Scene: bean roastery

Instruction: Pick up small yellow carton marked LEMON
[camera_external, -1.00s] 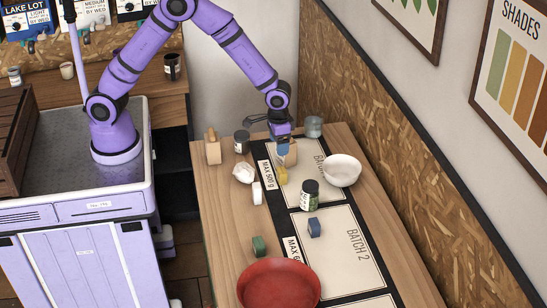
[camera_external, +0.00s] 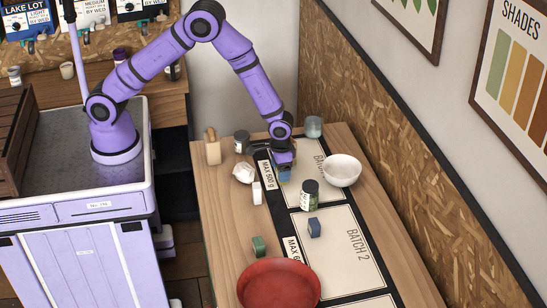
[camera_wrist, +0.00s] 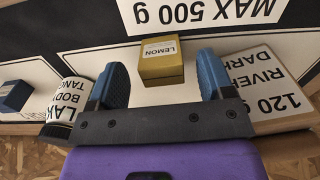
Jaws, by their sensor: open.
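The small yellow carton marked LEMON (camera_wrist: 162,66) stands upright on the work surface in the wrist view, its label facing up. My gripper (camera_wrist: 163,78) is open, with one blue finger on each side of the carton. A gap shows on both sides, so the fingers do not appear to touch it. In the external view my gripper (camera_external: 284,172) is low over the far mat, and it hides most or all of the carton.
A dark labelled jar (camera_external: 309,196) stands close by; a white bowl (camera_external: 342,171) is to its right. A small blue carton (camera_external: 314,228), green carton (camera_external: 258,246) and red bowl (camera_external: 279,284) lie nearer. A labelled RIVER DARK package (camera_wrist: 270,90) is beside the right finger.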

